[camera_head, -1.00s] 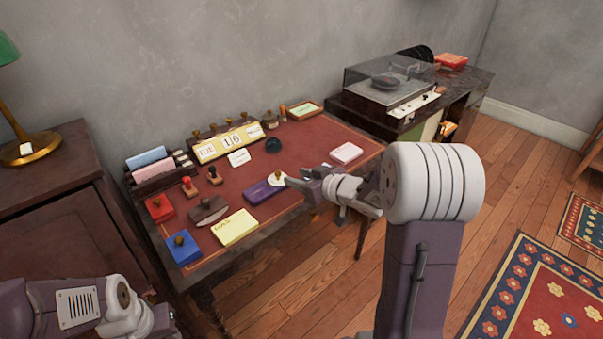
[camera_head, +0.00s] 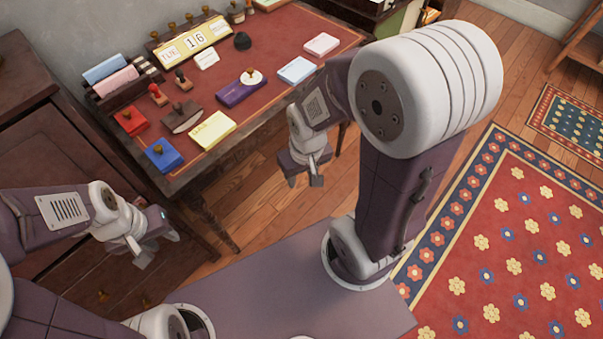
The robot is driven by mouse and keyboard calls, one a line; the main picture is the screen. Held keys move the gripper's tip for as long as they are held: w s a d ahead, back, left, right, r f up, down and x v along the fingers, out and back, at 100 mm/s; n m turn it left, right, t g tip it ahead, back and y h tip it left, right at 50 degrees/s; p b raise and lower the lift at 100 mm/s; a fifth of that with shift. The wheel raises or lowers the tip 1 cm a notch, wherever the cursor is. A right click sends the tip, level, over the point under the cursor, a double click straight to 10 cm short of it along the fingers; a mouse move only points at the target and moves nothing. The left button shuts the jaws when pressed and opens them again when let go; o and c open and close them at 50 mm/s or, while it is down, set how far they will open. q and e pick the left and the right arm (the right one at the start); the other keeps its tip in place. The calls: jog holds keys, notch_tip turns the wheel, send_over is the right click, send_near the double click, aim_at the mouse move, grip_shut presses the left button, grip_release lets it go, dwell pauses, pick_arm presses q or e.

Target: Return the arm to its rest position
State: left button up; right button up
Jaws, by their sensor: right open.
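My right gripper (camera_head: 304,179) hangs pointing down in front of the desk, over the floor, clear of the desk edge. Its fingers are apart with nothing between them. My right arm is folded in the middle of the view. My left gripper (camera_head: 150,248) is low at the left, in front of the dark cabinet, and its finger gap is too unclear to tell. The desk (camera_head: 270,45) has a red top. A white round piece with a small knob (camera_head: 251,77) sits on or beside a purple box (camera_head: 238,92) near its front edge.
The desk holds a light blue pad (camera_head: 296,70), a pink pad (camera_head: 321,44), a yellow pad (camera_head: 212,130), a blue stamp pad (camera_head: 163,156), a red one (camera_head: 131,121) and a calendar (camera_head: 189,42). A cabinet (camera_head: 40,130) stands left. A patterned rug (camera_head: 520,240) lies right.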

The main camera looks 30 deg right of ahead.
jog(key=shift+s, duration=0.1)
notch_tip(320, 180, up, 20)
jog(key=p, duration=1.9)
jog(key=shift+f+p, duration=0.15)
jog(key=shift+p, duration=0.25)
